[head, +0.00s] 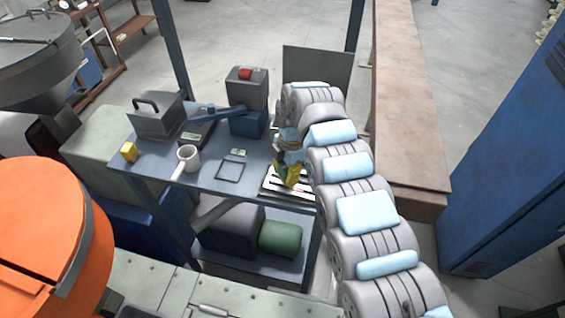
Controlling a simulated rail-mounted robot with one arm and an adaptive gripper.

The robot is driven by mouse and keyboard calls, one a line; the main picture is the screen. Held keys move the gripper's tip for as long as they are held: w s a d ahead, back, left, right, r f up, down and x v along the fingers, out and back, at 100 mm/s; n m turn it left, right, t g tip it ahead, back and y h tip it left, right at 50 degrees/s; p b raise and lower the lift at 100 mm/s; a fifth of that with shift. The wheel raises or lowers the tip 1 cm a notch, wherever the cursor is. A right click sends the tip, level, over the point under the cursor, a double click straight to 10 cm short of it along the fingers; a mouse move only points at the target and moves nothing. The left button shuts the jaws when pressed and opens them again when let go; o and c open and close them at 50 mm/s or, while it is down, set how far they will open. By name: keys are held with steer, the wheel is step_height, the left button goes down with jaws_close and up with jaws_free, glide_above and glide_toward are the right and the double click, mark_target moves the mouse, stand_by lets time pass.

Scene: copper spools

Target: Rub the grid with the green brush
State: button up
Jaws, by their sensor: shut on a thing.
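My gripper (291,157) is at the right end of the blue bench, pointing down, partly hidden by my arm. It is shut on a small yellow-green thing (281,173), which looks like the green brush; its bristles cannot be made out. Directly below it lies a flat white piece with dark stripes (271,187), which looks like the grid. A little red shows on it beside the gripper. The brush's lower end is at or just above the grid; I cannot tell whether they touch. My arm hides the grid's right side.
The blue bench (222,181) also bears a white mug (188,157), a thin dark square frame (230,171), a yellow block (129,152), a grey handled box (157,116) and a grey box with a red top (246,90). A dark upright panel (320,72) stands behind.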

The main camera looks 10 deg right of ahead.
mark_target(285, 166)
step_height(285, 166, down, 3)
steer(key=shift+r, duration=0.15)
steer(key=shift+s+d+f, duration=0.1)
steer(key=shift+d+f, duration=0.05)
steer(key=shift+f, duration=0.15)
steer(key=shift+s+d, duration=0.2)
steer(key=shift+d, duration=0.1)
steer(key=shift+c, duration=0.9)
steer(key=shift+s+d+p, duration=0.5)
steer(key=shift+d, duration=0.45)
steer(key=shift+s+d+p, duration=0.55)
steer(key=shift+d, duration=0.45)
steer(key=shift+s+d+p, duration=0.5)
steer(key=shift+d, duration=0.45)
steer(key=shift+f, duration=0.25)
steer(key=shift+w+a+r+b, duration=0.1)
steer(key=shift+w+a+b, duration=0.2)
steer(key=shift+a, duration=0.3)
steer(key=shift+w+a+b, duration=0.5)
steer(key=shift+a, duration=0.45)
steer(key=shift+w+a+b, duration=0.5)
steer(key=shift+w+a, duration=0.05)
steer(key=shift+a, duration=0.35)
steer(key=shift+w+a+b, duration=0.5)
steer(key=shift+a, duration=0.45)
step_height(285, 166, up, 8)
steer(key=shift+p, duration=0.4)
steer(key=shift+r, duration=0.15)
